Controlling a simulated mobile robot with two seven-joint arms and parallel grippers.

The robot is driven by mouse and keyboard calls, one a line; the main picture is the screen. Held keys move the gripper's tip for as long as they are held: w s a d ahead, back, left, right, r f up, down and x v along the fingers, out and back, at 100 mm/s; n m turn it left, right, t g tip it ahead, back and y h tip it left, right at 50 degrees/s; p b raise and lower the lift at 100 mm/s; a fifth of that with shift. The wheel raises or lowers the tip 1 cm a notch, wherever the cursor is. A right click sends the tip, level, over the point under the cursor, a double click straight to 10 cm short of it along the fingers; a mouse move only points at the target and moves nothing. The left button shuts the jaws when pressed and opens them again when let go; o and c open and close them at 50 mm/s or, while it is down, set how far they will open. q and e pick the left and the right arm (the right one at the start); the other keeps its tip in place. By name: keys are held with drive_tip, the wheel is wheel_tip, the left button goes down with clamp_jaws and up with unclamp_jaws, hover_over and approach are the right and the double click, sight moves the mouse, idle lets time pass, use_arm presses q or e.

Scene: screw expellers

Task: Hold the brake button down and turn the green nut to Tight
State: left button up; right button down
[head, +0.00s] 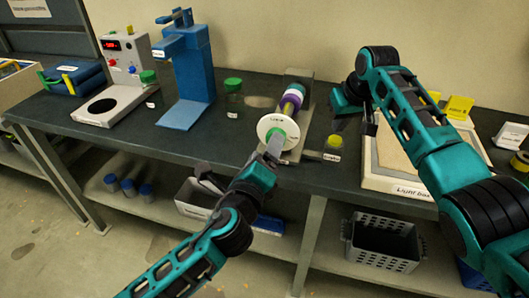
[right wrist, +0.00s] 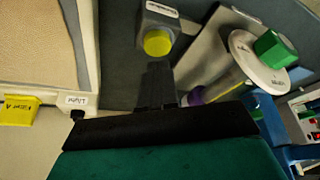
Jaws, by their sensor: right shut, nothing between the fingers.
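The screw expeller lies on the bench, with a white disc (head: 267,127) at its front end and a green nut on the disc, partly hidden in the head view by a finger of my left gripper. The green nut (right wrist: 275,48) and white disc (right wrist: 243,48) show clearly in the right wrist view. My left gripper (head: 238,163) looks open and empty, one finger in front of the nut. The yellow brake button (head: 334,141) tops a small labelled grey block (head: 331,155). My right gripper (head: 352,125) is shut and empty near the button, which it faces in the wrist view (right wrist: 157,42); contact is unclear.
A light box (head: 400,184) stands right of the button block, with yellow labelled holders (head: 458,107) behind. A blue stand (head: 187,75), a green-lidded jar (head: 233,98) and a grey device (head: 123,60) stand left. Bins (head: 382,245) sit on the lower shelf.

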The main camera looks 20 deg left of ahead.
wheel_tip(320, 180, up, 2)
drive_tip(key=shift+r+p, duration=0.25)
drive_tip(key=shift+p, duration=0.3)
wheel_tip(320, 180, up, 3)
drive_tip(key=shift+f, duration=0.15)
